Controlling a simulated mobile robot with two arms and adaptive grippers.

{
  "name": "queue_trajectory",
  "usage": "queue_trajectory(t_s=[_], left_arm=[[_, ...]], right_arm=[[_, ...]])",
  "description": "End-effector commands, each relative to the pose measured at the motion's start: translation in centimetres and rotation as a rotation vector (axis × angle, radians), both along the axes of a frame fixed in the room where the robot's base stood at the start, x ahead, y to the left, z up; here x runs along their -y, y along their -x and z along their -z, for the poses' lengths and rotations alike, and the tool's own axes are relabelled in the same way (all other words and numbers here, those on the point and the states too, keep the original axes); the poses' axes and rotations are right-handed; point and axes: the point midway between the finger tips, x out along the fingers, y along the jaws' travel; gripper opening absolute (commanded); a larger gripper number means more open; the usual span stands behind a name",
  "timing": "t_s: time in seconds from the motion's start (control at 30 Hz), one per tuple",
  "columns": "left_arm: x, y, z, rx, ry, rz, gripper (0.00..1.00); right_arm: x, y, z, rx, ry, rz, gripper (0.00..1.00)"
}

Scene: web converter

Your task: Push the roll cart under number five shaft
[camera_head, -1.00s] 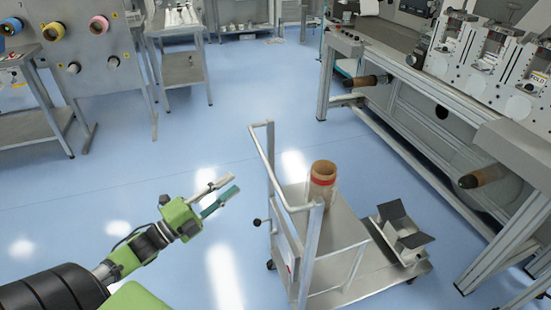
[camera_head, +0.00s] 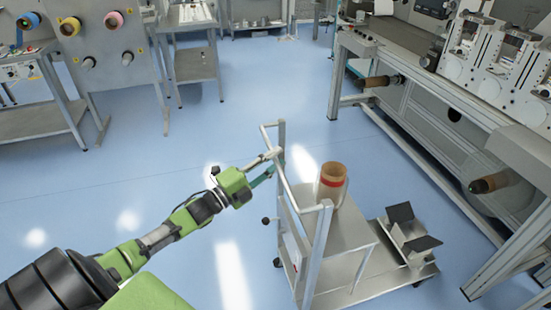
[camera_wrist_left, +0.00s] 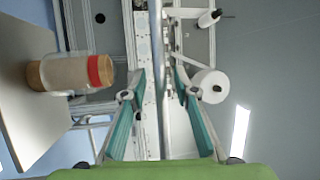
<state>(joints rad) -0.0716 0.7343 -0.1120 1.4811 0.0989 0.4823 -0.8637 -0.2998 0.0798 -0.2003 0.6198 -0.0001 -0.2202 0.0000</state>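The roll cart (camera_head: 345,232) stands on the blue floor, a grey metal cart with a tubular handle (camera_head: 290,192) on its left side. A brown cardboard core with a red band (camera_head: 331,185) stands upright on its top; it also shows at the left of the left wrist view (camera_wrist_left: 72,73). My left gripper (camera_head: 274,163) is at the handle. In the left wrist view its teal fingers (camera_wrist_left: 163,105) are spread, with the handle bar (camera_wrist_left: 167,60) between them and gaps on both sides. Dark-tipped shafts (camera_head: 490,184) and (camera_head: 383,80) project from the machine; no shaft number is readable. My right gripper is out of view.
The web converter's frame (camera_head: 450,140) runs along the right, with legs near the cart. A lower shelf with a V-shaped cradle (camera_head: 411,236) extends from the cart's right. Work tables (camera_head: 192,65) stand at the back left. The middle floor is clear.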

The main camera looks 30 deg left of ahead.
Motion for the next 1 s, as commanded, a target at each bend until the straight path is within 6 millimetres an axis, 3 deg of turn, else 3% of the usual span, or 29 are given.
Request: queue_trajectory(t_s=[0.37, 0.5, 0.77, 1.0], left_arm=[[0.2, -0.5, -0.1, 0.000, 0.000, 0.000, 0.28], [0.2, -0.5, -0.1, 0.000, 0.000, 0.000, 0.00], [0.3, -0.6, 0.0, 0.000, 0.001, 0.000, 0.00], [1.5, -2.0, 0.0, 0.002, 0.003, 0.001, 0.00]], right_arm=[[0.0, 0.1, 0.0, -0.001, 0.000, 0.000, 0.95], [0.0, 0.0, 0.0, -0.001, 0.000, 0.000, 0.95], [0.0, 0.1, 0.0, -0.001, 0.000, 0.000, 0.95], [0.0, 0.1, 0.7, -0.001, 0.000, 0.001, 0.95]])
